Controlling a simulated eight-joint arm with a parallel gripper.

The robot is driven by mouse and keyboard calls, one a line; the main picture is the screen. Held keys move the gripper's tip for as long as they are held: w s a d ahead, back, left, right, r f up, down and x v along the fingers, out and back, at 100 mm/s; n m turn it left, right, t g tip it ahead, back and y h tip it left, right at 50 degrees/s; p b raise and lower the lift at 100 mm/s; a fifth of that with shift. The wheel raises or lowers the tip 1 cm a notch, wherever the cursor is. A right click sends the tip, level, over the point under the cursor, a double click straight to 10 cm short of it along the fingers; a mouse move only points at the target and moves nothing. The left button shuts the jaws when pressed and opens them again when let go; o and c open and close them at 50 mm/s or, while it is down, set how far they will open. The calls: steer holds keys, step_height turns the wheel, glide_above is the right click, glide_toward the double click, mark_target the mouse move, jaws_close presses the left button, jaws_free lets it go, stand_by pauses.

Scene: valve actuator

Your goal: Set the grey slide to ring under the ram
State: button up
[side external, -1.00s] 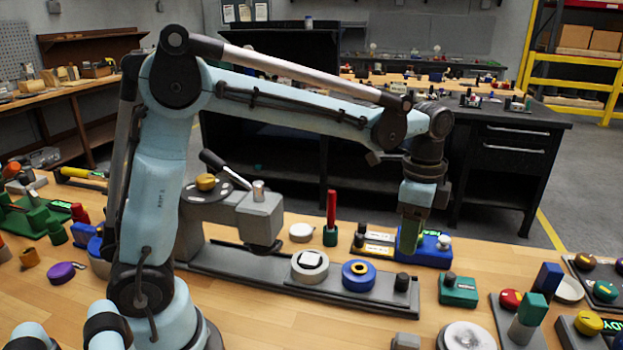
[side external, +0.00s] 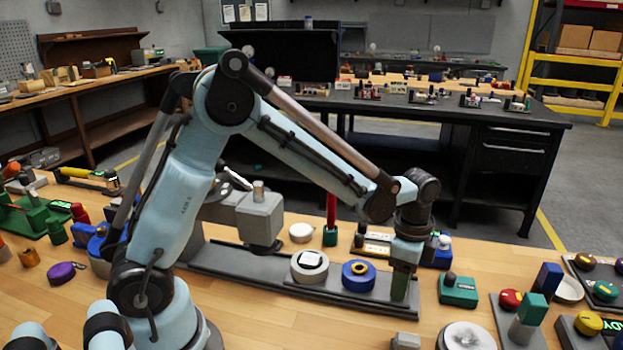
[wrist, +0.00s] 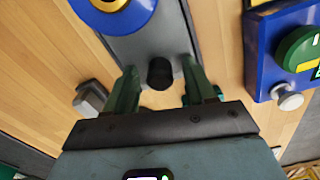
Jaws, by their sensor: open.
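The grey slide (side external: 333,283) lies along a long grey base. It carries a white round piece with a square top (side external: 310,265) and a blue ring with a yellow centre (side external: 359,275). The ram's grey head (side external: 260,216) stands over the base to the left of both. My gripper (side external: 401,288) is low at the slide's right end. In the wrist view, its green fingers (wrist: 162,92) are open on either side of the slide's black knob (wrist: 160,72), with gaps visible. The knob is hidden by the gripper in the side view.
A blue box with a green button (wrist: 300,48) stands close beside the gripper. A small grey block (wrist: 92,98) lies on the other side. A green box (side external: 458,291) stands to the right, and a red upright piece (side external: 331,210) behind the slide.

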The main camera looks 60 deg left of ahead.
mark_target(352, 267)
jaws_close()
steer(key=s+a, duration=0.7)
stand_by(0.4)
jaws_free()
steer(key=shift+r, duration=0.1)
step_height(352, 267, up, 12)
stand_by(0.7)
